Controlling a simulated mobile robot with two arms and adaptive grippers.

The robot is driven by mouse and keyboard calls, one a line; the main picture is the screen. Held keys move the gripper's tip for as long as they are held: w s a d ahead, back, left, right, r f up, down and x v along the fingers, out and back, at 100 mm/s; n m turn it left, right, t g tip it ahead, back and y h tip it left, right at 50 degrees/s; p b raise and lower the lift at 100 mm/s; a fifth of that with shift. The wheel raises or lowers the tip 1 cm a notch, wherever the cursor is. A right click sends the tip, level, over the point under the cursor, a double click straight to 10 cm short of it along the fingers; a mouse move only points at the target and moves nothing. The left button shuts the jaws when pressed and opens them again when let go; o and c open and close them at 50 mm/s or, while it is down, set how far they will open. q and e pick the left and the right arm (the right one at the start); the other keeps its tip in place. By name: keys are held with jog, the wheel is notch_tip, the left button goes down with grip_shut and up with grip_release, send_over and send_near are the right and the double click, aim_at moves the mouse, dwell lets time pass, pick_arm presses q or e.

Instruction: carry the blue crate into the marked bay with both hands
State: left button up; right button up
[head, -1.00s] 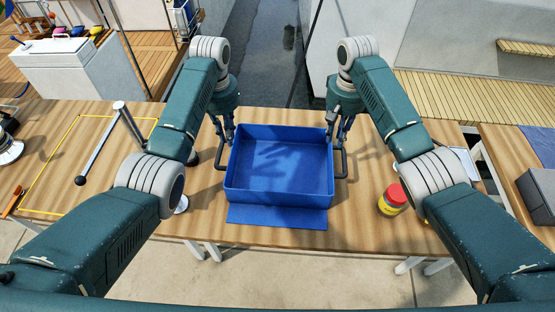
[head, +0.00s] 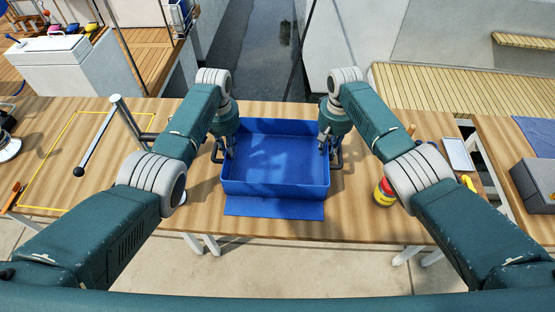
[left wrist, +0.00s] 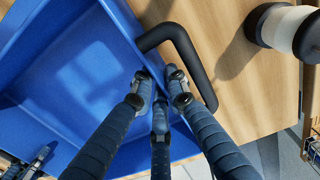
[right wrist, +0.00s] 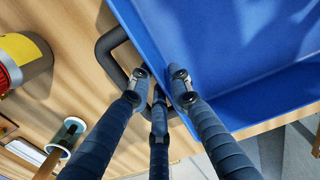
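The blue crate (head: 275,184) stands empty on the wooden table, with a dark handle on each short side. My left gripper (head: 224,149) is at its left side; in the left wrist view the fingertips (left wrist: 160,84) stand apart on either side of the crate wall, one inside the left handle (left wrist: 205,88). My right gripper (head: 328,145) is at the right side; its fingertips (right wrist: 160,80) stand apart over the wall and the right handle (right wrist: 103,55). Firm contact cannot be made out. The marked bay (head: 65,165) is a yellow outline on the left part of the table.
A blue mat (head: 275,206) shows at the crate's front edge. A red-and-yellow can (head: 383,194) stands right of the crate. A grey box (head: 538,183) is far right.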

pick_arm(q)
jog(key=shift+w+f, duration=0.1)
jog(key=shift+f, duration=0.35)
pick_arm(e)
jog(key=shift+w+f, duration=0.1)
jog(key=shift+f, duration=0.35)
pick_arm(q)
grip_shut()
pick_arm(e)
grip_shut()
pick_arm(q)
jog(key=shift+w+r, duration=0.1)
jog(key=shift+r, duration=0.15)
pick_arm(e)
jog(key=shift+r, duration=0.2)
